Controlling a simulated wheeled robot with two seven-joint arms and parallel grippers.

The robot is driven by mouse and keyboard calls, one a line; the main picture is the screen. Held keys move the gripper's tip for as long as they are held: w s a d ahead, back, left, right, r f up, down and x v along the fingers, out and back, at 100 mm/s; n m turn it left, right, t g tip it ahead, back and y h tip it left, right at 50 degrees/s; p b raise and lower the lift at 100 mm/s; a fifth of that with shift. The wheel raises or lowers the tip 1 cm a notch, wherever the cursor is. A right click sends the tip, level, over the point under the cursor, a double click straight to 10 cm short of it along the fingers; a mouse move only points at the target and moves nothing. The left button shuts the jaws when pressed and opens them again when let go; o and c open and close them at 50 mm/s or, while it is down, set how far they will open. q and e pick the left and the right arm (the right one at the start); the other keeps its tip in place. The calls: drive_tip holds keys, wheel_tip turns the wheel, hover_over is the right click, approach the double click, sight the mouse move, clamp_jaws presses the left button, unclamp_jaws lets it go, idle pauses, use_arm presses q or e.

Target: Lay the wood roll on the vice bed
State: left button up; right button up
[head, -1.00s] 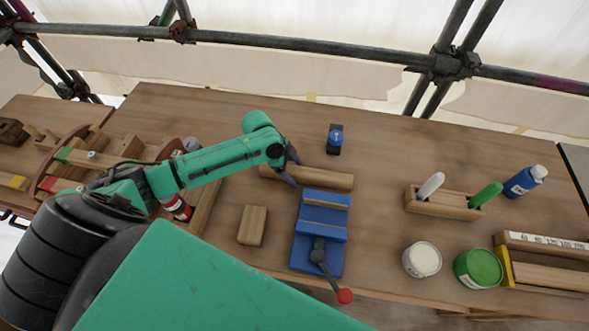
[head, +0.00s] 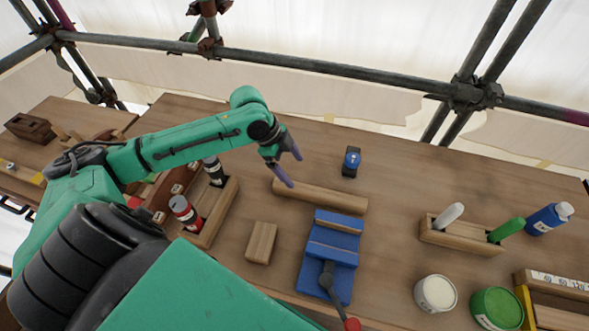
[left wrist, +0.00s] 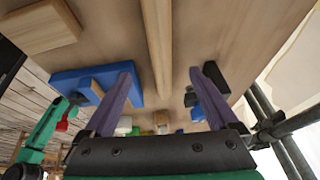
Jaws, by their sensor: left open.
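The wood roll (head: 325,198) is a long round brown bar lying on the bench behind the blue vice (head: 328,268). The vice has a wooden strip on its bed and a dark handle with a red knob. My left gripper (head: 293,171) is open and empty near the roll's left end, its purple fingers pointing down. In the left wrist view, the roll (left wrist: 157,45) runs between the two spread fingers (left wrist: 161,70), and the vice (left wrist: 65,82) is to the left. The gap between fingers and roll is hard to judge. My right gripper is out of view.
A wood block (head: 261,243) lies left of the vice, and a small blue-and-black item (head: 351,162) stands behind the roll. A wooden rack (head: 462,236), a white pot (head: 435,293) and a green pot (head: 497,309) are at right. A tray with cans (head: 215,215) is at left.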

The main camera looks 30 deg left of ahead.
sight(312, 189)
use_arm(q)
drive_tip(key=a+h+b, duration=0.1)
drive_tip(key=a+f+h+b, duration=0.1)
drive_tip(key=h, duration=0.1)
drive_tip(key=shift+w, duration=0.4)
drive_tip(key=shift+a+h, duration=0.2)
drive_tip(key=shift+h, duration=0.3)
drive_tip(key=p+x, duration=0.4)
drive_tip(key=x, duration=0.9)
drive_tip(key=shift+f, duration=0.45)
drive_tip(key=shift+d+f, duration=0.1)
drive_tip(key=shift+f, duration=0.05)
clamp_jaws()
